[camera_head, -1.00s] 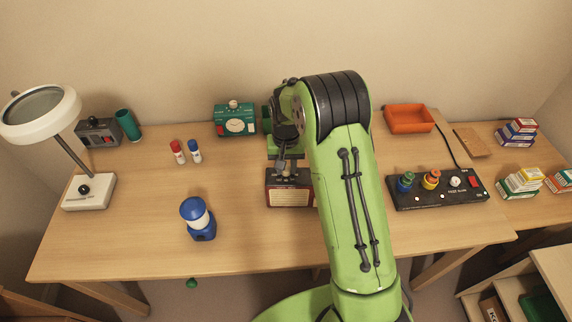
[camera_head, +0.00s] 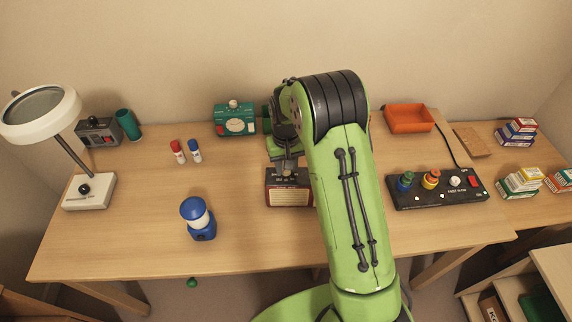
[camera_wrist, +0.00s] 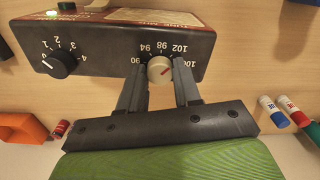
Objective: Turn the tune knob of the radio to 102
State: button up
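The radio (camera_head: 289,188) is a dark red-brown box with a cream front, standing on the desk. The pointer leans up and right, toward the 102 side; the exact reading is hard to tell. My gripper (camera_wrist: 160,68) has one finger on each side of this knob, seemingly closed on it. A black knob (camera_wrist: 58,64) with a small number scale is to the left. In the head view my arm hides part of the radio.
The desk front left of the radio is mostly clear.

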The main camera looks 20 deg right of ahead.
jog(key=o, duration=0.4)
notch_tip(320, 180, up, 16)
jog(key=p, duration=0.3)
jog(key=shift+f, duration=0.15)
notch_tip(320, 180, up, 5)
jog(key=t, duration=0.1)
send_over(289, 182)
jog(key=s+r+t, duration=0.2)
jog(key=s+r, duration=0.3)
jog(key=s, duration=0.4)
jog(key=s+t, duration=0.1)
jog(key=s, duration=0.4)
jog(key=s+f, duration=0.1)
jog(key=s, duration=0.4)
jog(key=s+t, duration=0.1)
jog(key=s, duration=0.4)
jog(key=shift+s+a+f+t, duration=0.1)
jog(key=shift+s+f+t, duration=0.05)
jog(key=shift+s+t, duration=0.2)
